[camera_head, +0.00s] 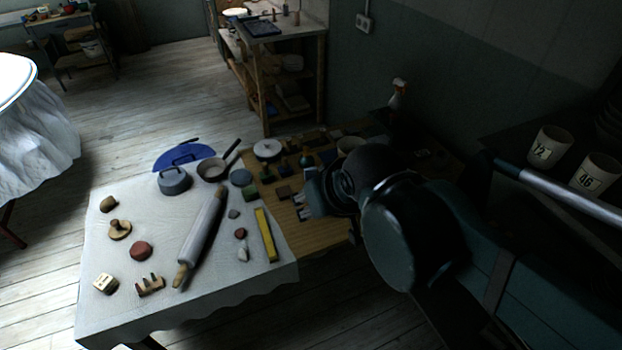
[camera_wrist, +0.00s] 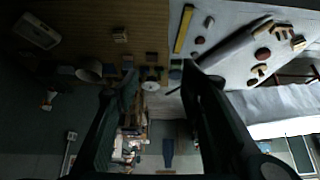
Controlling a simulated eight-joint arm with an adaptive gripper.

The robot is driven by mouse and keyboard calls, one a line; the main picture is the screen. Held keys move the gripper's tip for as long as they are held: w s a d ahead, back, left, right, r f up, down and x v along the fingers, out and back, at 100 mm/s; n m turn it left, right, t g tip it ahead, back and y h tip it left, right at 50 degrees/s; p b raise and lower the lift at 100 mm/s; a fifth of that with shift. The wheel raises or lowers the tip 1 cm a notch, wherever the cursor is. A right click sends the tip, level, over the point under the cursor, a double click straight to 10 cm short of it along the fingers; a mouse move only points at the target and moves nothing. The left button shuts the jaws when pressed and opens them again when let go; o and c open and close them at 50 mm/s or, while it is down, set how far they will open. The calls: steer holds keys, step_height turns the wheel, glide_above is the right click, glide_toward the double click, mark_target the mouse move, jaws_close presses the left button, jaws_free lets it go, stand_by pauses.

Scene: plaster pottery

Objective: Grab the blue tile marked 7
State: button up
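Several small square tiles and blocks lie on the wooden table, among them a dark brownish tile (camera_head: 284,192) and a greenish one (camera_head: 251,193). In the wrist view, a small bluish tile (camera_wrist: 127,60) and a dark bluish tile (camera_wrist: 151,57) lie near the line between wood and white cloth. No 7 can be read on any of them, so I cannot tell which is the marked tile. My gripper (camera_head: 303,205) is above the wooden table, partly hiding it. In the wrist view its two fingers (camera_wrist: 160,78) are spread wide with nothing held between them.
The white-clothed table (camera_head: 140,270) beside it holds a rolling pin (camera_head: 203,235), a yellow bar (camera_head: 265,234), a pan (camera_head: 212,169) and several stamps. A spray bottle (camera_head: 397,95) stands behind my arm. Numbered cups (camera_head: 549,150) stand at right.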

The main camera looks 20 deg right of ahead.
steer(key=c, duration=0.4)
steer(key=shift+o, duration=0.2)
steer(key=w+d+f+m+g+h, duration=0.1)
steer(key=w+d+m, duration=0.15)
steer(key=w, duration=0.55)
steer(key=w+d+f+m+g, duration=0.1)
steer(key=w+d+m+g, duration=0.1)
steer(key=w+m, duration=0.35)
steer(key=w+d+m+g+h, duration=0.1)
steer(key=w+d, duration=0.1)
steer(key=w, duration=0.8)
steer(key=w+d+f+m+g+h, duration=0.1)
steer(key=w+d+f+m, duration=0.2)
steer(key=w+f, duration=0.6)
steer(key=w+d+f+m+g+h, duration=0.1)
steer(key=w+d+f+m, duration=0.3)
steer(key=f, duration=0.9)
steer(key=w+m+g, duration=0.1)
steer(key=w+m, duration=0.2)
steer(key=w, duration=0.2)
steer(key=shift+g+h, duration=0.3)
